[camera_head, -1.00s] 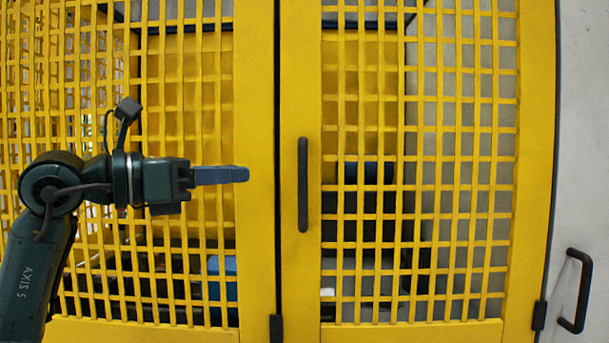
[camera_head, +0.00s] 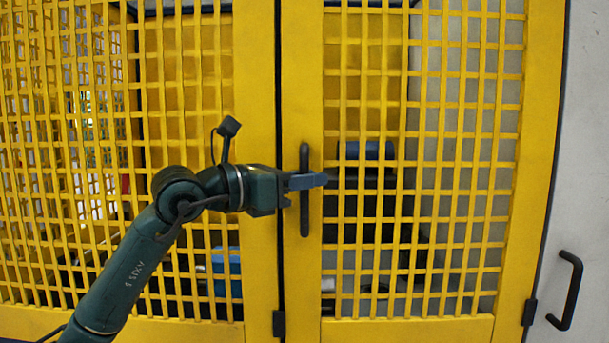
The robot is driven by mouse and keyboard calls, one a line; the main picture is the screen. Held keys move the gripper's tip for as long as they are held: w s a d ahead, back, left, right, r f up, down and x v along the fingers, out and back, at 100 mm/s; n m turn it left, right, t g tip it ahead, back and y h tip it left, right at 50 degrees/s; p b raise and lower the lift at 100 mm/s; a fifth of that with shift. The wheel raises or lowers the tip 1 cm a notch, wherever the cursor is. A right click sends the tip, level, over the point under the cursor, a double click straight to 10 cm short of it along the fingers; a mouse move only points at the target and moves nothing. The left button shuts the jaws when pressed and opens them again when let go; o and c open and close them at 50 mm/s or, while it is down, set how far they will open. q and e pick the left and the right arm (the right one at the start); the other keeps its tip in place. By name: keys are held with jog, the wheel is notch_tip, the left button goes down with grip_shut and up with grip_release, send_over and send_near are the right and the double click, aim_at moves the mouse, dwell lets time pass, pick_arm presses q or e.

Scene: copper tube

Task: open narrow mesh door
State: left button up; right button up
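The narrow mesh door (camera_head: 308,280) is yellow with a square grid and stands closed in the middle and right of the head view. Its vertical black handle (camera_head: 304,220) is on its left edge strip. My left gripper (camera_head: 308,181) comes in from the left, with its blue fingers level and pointing right. The fingers cross in front of the middle of the handle and hide that part. I cannot tell whether they touch it or are closed around it, as they overlap in a side view. My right gripper is not in view.
A yellow mesh panel (camera_head: 255,80) stands left of the door, behind my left arm. A grey panel (camera_head: 590,130) with a black handle (camera_head: 567,290) is at the right. Black hinge-like fittings (camera_head: 530,312) sit low on the frame. Dark and blue objects show behind the mesh.

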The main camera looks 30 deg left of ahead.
pick_arm(q)
jog(key=shift+c, duration=0.4)
grip_shut()
